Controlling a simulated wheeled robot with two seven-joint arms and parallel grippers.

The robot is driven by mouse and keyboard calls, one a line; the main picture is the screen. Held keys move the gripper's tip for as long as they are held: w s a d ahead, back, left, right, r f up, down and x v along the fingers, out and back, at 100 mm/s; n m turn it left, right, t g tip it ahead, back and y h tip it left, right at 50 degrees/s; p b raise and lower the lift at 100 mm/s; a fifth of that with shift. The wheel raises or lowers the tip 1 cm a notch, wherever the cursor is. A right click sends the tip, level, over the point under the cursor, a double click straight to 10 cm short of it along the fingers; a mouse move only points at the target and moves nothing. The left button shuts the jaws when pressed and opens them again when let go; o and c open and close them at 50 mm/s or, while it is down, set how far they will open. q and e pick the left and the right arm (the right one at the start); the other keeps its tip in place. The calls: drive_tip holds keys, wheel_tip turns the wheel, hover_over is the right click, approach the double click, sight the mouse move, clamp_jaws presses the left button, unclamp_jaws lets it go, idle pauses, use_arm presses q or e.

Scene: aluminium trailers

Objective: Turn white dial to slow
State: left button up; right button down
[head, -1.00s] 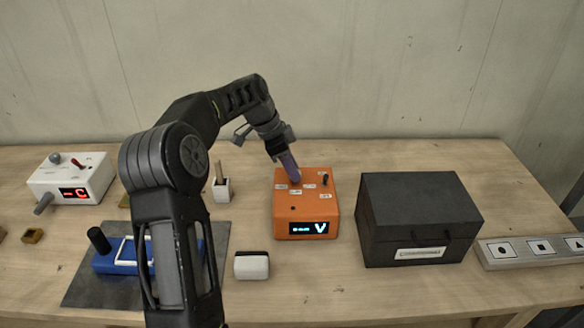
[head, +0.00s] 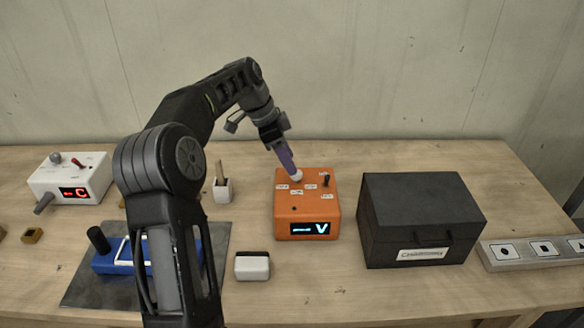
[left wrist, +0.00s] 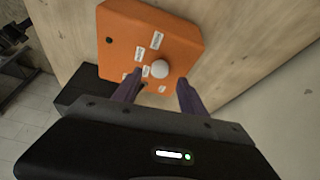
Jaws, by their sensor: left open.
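The white dial (head: 296,175) sits on top of an orange box (head: 307,205) with small white labels around it and a lit display on its front. In the left wrist view the dial (left wrist: 160,68) shows as a round white knob near the labels; their words are too small to read. My left gripper (head: 290,170) points down at the dial. In the left wrist view its purple fingers (left wrist: 158,88) are apart, with the dial just beyond the gap between them. Contact with the dial cannot be made out. My right gripper is not in view.
A dark lever (head: 326,180) stands on the orange box's right side. A black case (head: 420,220) is to its right, a white block (head: 252,266) in front. A white device (head: 72,178) and a blue device (head: 120,262) stand left. Bare table lies behind the case.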

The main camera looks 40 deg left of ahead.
use_arm(q)
drive_tip(key=v, duration=0.4)
idle(0.5)
